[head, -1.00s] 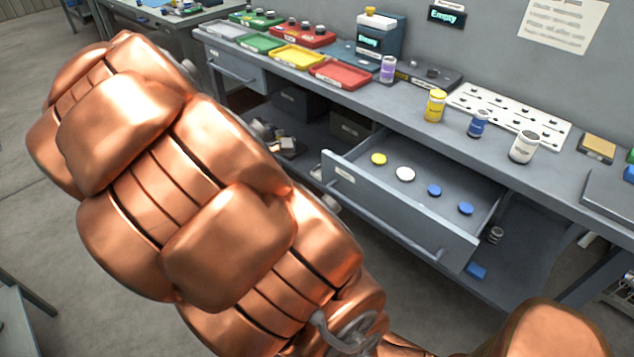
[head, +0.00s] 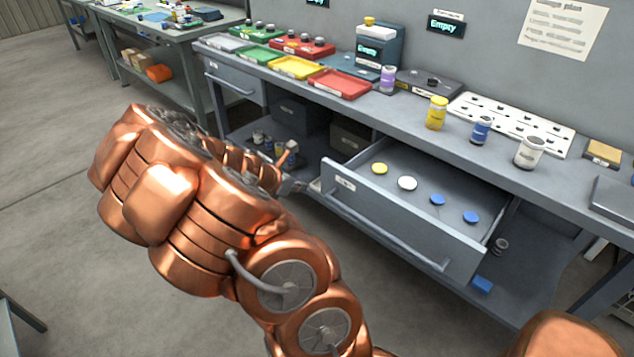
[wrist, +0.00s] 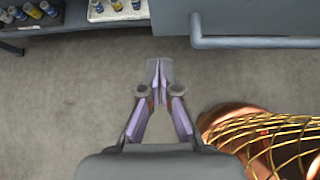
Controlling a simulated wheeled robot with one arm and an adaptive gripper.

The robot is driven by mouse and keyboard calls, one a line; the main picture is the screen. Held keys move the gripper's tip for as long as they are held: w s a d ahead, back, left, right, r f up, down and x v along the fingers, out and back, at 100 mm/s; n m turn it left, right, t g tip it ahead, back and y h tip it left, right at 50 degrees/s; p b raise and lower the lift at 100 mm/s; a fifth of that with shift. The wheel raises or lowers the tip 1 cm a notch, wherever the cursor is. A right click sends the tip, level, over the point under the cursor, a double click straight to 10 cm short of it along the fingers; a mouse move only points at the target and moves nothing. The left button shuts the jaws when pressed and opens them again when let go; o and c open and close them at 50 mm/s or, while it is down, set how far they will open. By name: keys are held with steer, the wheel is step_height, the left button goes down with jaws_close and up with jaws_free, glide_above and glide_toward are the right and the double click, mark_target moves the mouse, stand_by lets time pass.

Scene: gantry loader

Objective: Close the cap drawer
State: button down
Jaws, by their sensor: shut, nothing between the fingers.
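The cap drawer (head: 330,205) stands pulled out of the grey bench in the head view, with a yellow, a white and two blue caps inside. Its long bar handle (head: 385,232) runs along the front face. A grey bar that looks like this handle also shows at the upper right of the wrist view (wrist: 255,43). My gripper (wrist: 160,72) is shut and empty, its tips together over the floor, left of the bar's end. In the head view my gripper (head: 308,187) is small and partly hidden by my arm, close to the drawer's left front corner.
A second drawer (head: 233,80) at the bench's left end is shut. Bottles and coloured trays stand on the bench top (head: 400,118). The lower shelf holds dark bins (head: 300,115) and small bottles. The floor (head: 60,170) in front is clear.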

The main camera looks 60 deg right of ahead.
mark_target(324, 183)
steer(key=d+f, duration=0.1)
steer(key=s+d+f, duration=0.1)
steer(key=d, duration=0.1)
steer(key=d+f, duration=0.1)
steer(key=d, duration=0.1)
steer(key=shift+s+d, duration=0.15)
steer(key=shift+d, duration=0.1)
steer(key=shift+s+d, duration=0.1)
steer(key=shift+d, duration=0.65)
